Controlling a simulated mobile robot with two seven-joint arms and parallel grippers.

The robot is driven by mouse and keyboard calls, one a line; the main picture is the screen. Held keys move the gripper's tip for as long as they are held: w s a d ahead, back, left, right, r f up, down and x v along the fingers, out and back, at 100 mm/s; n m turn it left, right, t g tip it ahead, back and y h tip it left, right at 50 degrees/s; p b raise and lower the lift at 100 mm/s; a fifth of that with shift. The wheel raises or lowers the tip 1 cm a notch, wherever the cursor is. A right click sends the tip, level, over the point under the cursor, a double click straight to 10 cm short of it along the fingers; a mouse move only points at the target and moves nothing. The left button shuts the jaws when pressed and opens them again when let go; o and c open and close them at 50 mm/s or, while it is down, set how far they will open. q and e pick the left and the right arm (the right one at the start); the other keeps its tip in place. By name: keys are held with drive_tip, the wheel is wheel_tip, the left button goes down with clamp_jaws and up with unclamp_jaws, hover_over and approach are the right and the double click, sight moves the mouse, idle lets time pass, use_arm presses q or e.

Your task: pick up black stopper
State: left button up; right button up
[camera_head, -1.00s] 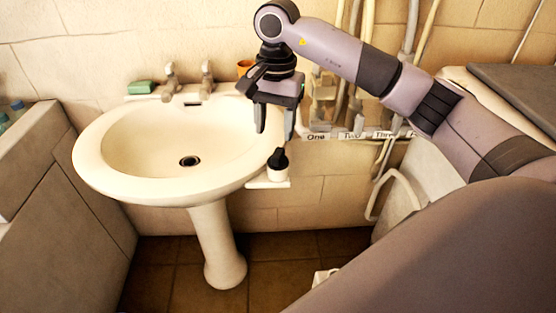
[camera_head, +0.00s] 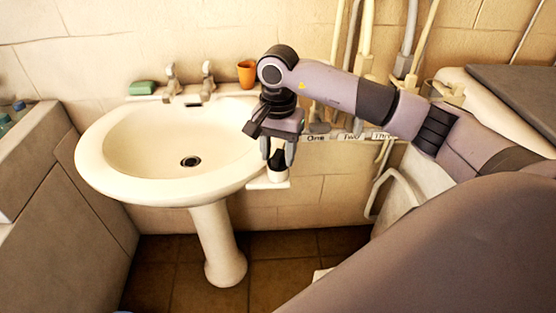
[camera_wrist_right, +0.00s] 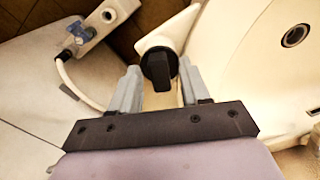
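The black stopper (camera_head: 277,160) sits on top of a small white holder (camera_head: 276,177) on a ledge at the right side of the basin. My right gripper (camera_head: 278,153) points down over it, with a finger on either side. In the right wrist view the stopper (camera_wrist_right: 159,68) lies between the open fingertips (camera_wrist_right: 157,80), with gaps on both sides. The fingers do not appear to touch it. My left gripper is in neither view.
The white basin (camera_head: 100,179) stands on a pedestal just left of the gripper, its drain (camera_head: 190,161) open. An orange cup (camera_head: 247,74) and green soap (camera_head: 141,88) are at the back rim. Pipes and labelled hooks (camera_head: 350,137) are behind the arm.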

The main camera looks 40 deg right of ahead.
clamp_jaws()
drive_tip(key=shift+r, duration=0.1)
